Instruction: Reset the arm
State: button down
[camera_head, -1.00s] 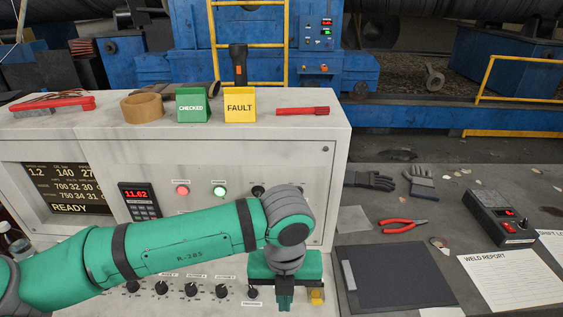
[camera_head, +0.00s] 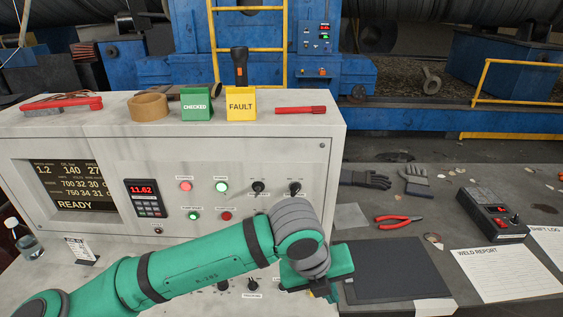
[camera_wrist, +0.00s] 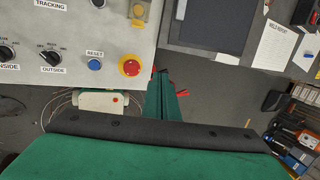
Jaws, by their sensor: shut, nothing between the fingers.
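My gripper (camera_head: 326,293) is at the lower middle of the head view, at the end of my green arm. It hangs by the right front edge of the grey control console (camera_head: 90,130), close to the black mat. Its fingertips are small and partly hidden there. In the wrist view my gripper (camera_wrist: 165,88) shows as green fingers close together, with nothing held. They are beside the console's lower right corner, near a red mushroom button (camera_wrist: 131,65) and a blue reset button (camera_wrist: 95,64), with no visible contact.
On the console top stand a tape roll (camera_head: 148,107), a green CHECKED block (camera_head: 197,104), a yellow FAULT block (camera_head: 241,104) and a red marker (camera_head: 300,110). The right bench holds gloves (camera_head: 416,181), red pliers (camera_head: 398,220), a black mat (camera_head: 400,268) and a control box (camera_head: 490,213).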

jog(key=d+r+n+h, duration=0.1)
jog(key=d+r+h, duration=0.25)
jog(key=d, duration=0.55)
jog(key=w+d+r+n+t+h, duration=0.5)
jog(key=d+r+n+t+h, duration=0.25)
jog(key=r+n+h, duration=0.35)
jog(key=s+a+f+n+t+y, duration=0.2)
jog(key=a+f+n+t+y, duration=0.4)
jog(key=f+n, duration=0.45)
jog(key=s+a+f+n+t+y, duration=0.2)
jog(key=a+f+n+t+y, duration=0.2)
jog(key=a+f+n+y, duration=0.7)
jog(key=s+a+f+g, duration=0.1)
jog(key=s+a+f, duration=0.2)
jog(key=s, duration=0.6)
jog(key=s+a+f+n+g+y, duration=0.1)
jog(key=s+a+f, duration=0.2)
jog(key=s, duration=0.6)
jog(key=s+a+f+n+g, duration=0.1)
jog(key=s+a+f, duration=0.3)
jog(key=s, duration=0.5)
jog(key=shift+s+f+g, duration=0.25)
jog(key=shift+f+g, duration=0.1)
jog(key=shift+f, duration=0.5)
